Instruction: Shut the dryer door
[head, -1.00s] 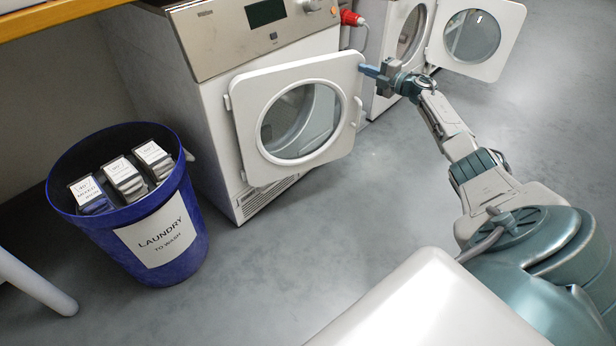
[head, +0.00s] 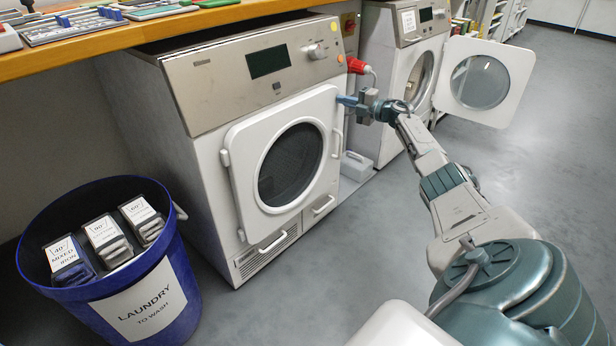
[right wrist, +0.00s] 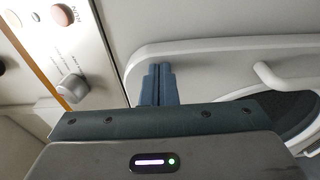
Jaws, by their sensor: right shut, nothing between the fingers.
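The dryer (head: 215,110) in the middle of the head view has a white door (head: 236,150) with a round dark window, hinged on its left side. The door lies close against the front; I cannot tell whether it is fully flush or latched. My right gripper (head: 342,100) is shut and empty, its blue fingertips at the door's upper right corner. In the right wrist view the closed fingers (right wrist: 158,82) point at the upper part of the white door (right wrist: 215,62), apparently touching it. My left gripper is not in view.
A second machine (head: 398,75) behind on the right has its round-windowed door (head: 515,85) wide open. A blue laundry bin (head: 185,270) with several labelled packs stands at left front. A wooden worktop (head: 150,35) runs above. A red plug (head: 356,65) sits beside the dryer. Grey floor is clear at right.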

